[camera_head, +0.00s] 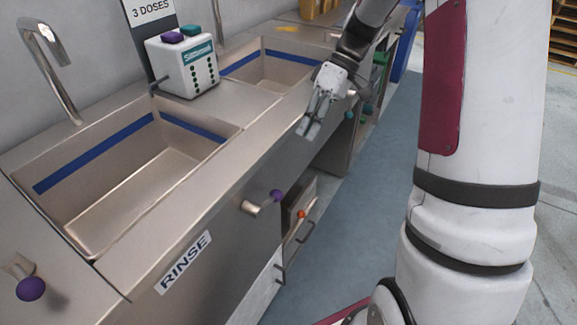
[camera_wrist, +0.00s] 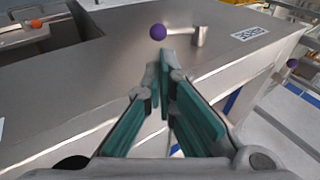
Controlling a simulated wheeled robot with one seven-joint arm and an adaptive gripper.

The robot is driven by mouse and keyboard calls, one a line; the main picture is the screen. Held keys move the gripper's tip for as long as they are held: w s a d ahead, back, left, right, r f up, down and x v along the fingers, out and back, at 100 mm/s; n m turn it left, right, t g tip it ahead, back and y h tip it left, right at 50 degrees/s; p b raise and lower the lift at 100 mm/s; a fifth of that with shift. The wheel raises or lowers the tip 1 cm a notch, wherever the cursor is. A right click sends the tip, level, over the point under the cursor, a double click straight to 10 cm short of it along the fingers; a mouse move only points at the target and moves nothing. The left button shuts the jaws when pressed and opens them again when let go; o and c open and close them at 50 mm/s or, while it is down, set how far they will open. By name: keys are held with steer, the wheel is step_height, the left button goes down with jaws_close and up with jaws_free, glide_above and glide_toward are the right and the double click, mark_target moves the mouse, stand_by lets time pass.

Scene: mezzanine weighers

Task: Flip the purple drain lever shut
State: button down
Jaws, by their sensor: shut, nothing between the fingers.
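A purple-knobbed lever (camera_head: 277,196) sticks out from the front steel panel of the near sink, right of the RINSE label. In the wrist view its purple ball (camera_wrist: 157,32) shows just beyond the fingertips, with its arm running right to a round metal pivot. My gripper (camera_head: 308,130) is shut and empty, in front of the counter edge above and beyond the lever. Its green-padded fingers (camera_wrist: 163,75) point toward the purple ball, apart from it. A second purple knob (camera_head: 30,288) on a short metal stem is at the lower left.
The RINSE label (camera_head: 184,262) is on the front panel. The near sink basin (camera_head: 140,190) is empty. A white dispenser (camera_head: 183,65) stands between the two sinks. An orange knob (camera_head: 301,214) and handles are below the counter. The blue-grey floor strip (camera_head: 355,220) is clear.

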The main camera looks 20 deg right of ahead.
mark_target(278, 190)
steer(key=b+x, duration=0.1)
steer(key=x, duration=1.3)
steer(key=shift+s+r+b, duration=0.1)
steer(key=shift+b, duration=0.25)
